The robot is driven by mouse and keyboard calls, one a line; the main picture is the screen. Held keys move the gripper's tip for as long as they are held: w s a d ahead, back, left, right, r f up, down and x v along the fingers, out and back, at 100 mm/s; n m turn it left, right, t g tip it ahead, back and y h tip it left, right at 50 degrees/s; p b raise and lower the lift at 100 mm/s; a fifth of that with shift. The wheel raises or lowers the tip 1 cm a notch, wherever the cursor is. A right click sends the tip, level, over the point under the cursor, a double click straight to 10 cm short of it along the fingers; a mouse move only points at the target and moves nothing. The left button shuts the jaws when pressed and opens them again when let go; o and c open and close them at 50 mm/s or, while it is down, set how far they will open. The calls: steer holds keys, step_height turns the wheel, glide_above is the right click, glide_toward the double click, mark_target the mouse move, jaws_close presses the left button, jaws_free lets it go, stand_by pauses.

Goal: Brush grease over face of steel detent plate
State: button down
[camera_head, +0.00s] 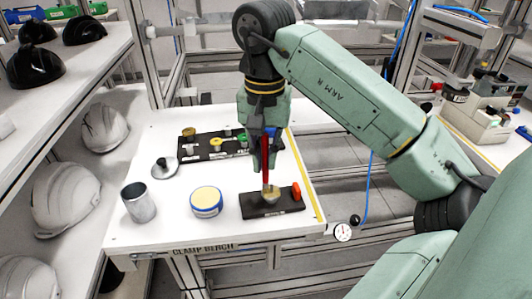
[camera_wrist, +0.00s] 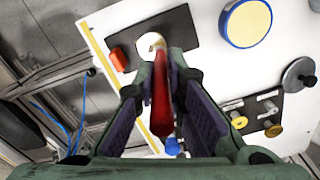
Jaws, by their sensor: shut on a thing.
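My gripper (camera_head: 264,160) is shut on the red handle of a brush (camera_head: 265,150), held upright over the clamp bench. In the wrist view the red handle (camera_wrist: 161,105) lies between the two fingers (camera_wrist: 160,78). The brush's tip end is down at a small pale round piece (camera_head: 271,194) on a black block (camera_head: 257,209); I cannot tell whether it touches. The block (camera_wrist: 178,28) also shows in the wrist view, with an orange-red piece (camera_wrist: 118,59) at one end. I cannot clearly make out the steel detent plate's face; the brush partly covers that spot.
A round blue-rimmed tin with a cream top (camera_head: 206,200) stands left of the block. Further left is a metal cup (camera_head: 138,203). Behind are a black-knobbed disc (camera_head: 164,168) and a black rack of coloured parts (camera_head: 205,154). White helmet shells (camera_head: 66,197) fill the left shelf.

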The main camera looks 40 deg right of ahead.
steer(key=shift+s+a, duration=0.2)
steer(key=shift+s, duration=0.3)
steer(key=shift+s+d, duration=0.4)
steer(key=shift+s, duration=0.15)
stand_by(0.4)
step_height(320, 180, up, 7)
steer(key=p, duration=0.5)
steer(key=shift+p, duration=0.35)
steer(key=shift+f, duration=0.1)
stand_by(0.4)
steer(key=shift+w+a+f+b, duration=0.1)
steer(key=shift+f+b, duration=1.4)
steer(key=shift+f, duration=0.4)
steer(key=shift+f+b, duration=1.25)
steer(key=shift+f, duration=0.3)
steer(key=shift+r, duration=0.1)
